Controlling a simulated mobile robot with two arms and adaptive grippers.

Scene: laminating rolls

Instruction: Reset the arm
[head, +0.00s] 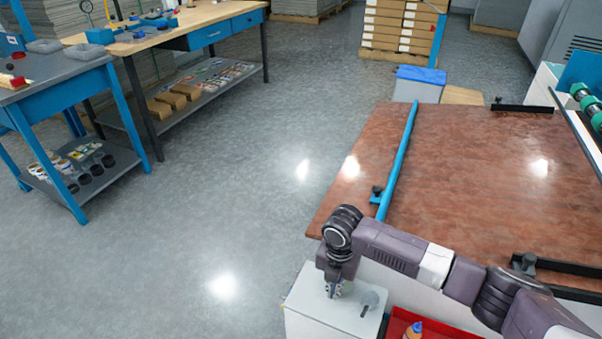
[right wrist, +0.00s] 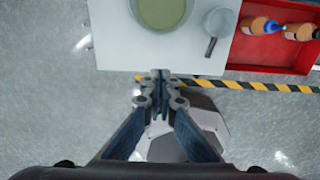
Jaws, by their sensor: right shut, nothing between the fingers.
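My right arm comes in from the lower right in the head view. It is bent, with its right gripper (head: 334,288) pointing down over the white surface beside the brown table. In the right wrist view the fingers of the right gripper (right wrist: 160,77) meet at their tips, shut and empty. They are at the near edge of the white surface (right wrist: 112,45), apart from the things on it. My left gripper is not in view.
The brown table (head: 480,160) has a blue bar (head: 399,155) along its left side. A green round thing (right wrist: 160,12) and a grey handled cup (right wrist: 219,22) are on the white surface. A red tray (right wrist: 268,52) holds bottles. Floor (head: 250,190) at left is clear.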

